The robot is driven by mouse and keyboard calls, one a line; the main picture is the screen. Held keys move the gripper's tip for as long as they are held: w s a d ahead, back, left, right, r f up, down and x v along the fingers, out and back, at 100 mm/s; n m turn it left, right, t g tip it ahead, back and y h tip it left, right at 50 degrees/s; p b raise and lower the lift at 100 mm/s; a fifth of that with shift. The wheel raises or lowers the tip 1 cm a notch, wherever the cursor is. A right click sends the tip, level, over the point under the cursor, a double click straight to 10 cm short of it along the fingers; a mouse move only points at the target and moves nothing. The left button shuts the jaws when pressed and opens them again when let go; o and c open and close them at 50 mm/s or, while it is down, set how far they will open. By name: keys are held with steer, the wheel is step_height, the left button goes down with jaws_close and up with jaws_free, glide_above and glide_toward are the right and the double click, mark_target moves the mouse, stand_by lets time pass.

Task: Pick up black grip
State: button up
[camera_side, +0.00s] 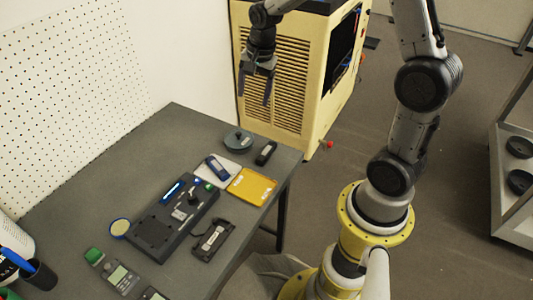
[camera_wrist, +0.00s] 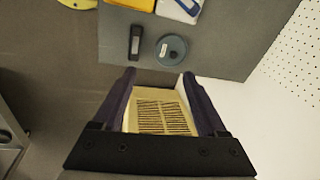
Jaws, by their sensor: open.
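The black grip (camera_side: 266,153) appears to be the small dark oblong piece near the far right corner of the table. It also shows in the wrist view (camera_wrist: 135,41), at the upper middle. My gripper (camera_side: 254,90) is open and empty, high above and beyond the table's far edge, in front of the beige cabinet. In the wrist view its fingers (camera_wrist: 159,76) are spread apart, and the black grip lies beyond the left fingertip, apart from it. Nothing hides the piece in either view.
A round grey disc (camera_side: 238,142) lies close beside the black grip. A yellow tray (camera_side: 251,187), a blue device (camera_side: 217,167) and a dark panel device (camera_side: 160,225) lie on the table (camera_side: 90,185). The beige cabinet (camera_side: 278,85) and the perforated wall (camera_side: 65,85) stand beyond.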

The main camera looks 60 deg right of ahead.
mark_target(267, 150)
steer(key=d+f, duration=0.1)
steer(key=f, duration=0.7)
steer(key=s+d+f+m+g, duration=0.1)
steer(key=d+f, duration=0.1)
steer(key=f, duration=0.6)
steer(key=d+f+g, duration=0.1)
steer(key=f, duration=0.7)
steer(key=shift+s+d+y, duration=0.15)
steer(key=shift+d+y, duration=0.1)
steer(key=shift+y, duration=0.05)
steer(key=shift+r, duration=0.1)
jaws_close()
